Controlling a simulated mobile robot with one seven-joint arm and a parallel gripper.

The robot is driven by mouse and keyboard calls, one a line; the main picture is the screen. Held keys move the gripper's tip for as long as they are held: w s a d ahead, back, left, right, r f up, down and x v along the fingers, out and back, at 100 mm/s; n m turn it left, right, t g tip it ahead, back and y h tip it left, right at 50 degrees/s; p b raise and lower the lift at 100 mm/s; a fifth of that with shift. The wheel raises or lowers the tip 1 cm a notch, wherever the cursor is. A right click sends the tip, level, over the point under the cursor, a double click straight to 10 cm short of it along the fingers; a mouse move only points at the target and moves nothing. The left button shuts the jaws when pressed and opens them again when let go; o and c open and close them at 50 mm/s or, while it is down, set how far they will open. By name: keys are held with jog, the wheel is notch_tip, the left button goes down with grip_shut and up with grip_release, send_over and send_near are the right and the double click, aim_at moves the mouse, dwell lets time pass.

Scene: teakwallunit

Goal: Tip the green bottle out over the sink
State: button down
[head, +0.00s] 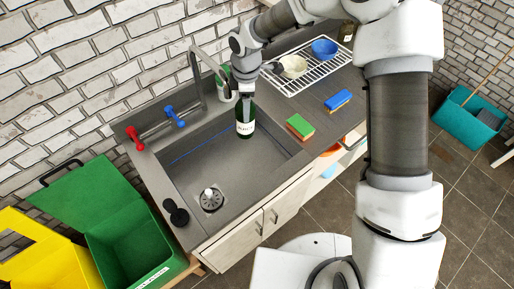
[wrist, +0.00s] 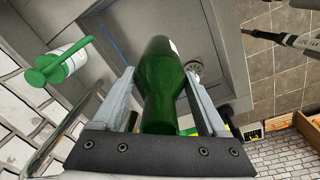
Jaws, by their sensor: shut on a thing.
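The green bottle (head: 245,125) has a white label and is at the back right of the sink (head: 222,162) in the head view. In the wrist view the bottle (wrist: 160,90) lies between the two fingers, its body pointing away from the camera. My gripper (head: 245,98) is shut on it from above, around its narrower part. The bottle looks roughly upright in the head view. I cannot tell whether its base touches the sink floor. The drain (head: 211,199) is in the front left of the sink, apart from the bottle.
A tap (head: 194,65) with red (head: 135,138) and blue (head: 175,116) handles stands behind the sink. A green-and-white bottle (head: 222,82) is close behind my gripper. A green bin (head: 125,240) stands left.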

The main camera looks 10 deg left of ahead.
jog(key=shift+r+g+h, duration=0.3)
jog(key=shift+r, duration=1.1)
jog(key=shift+d, duration=0.15)
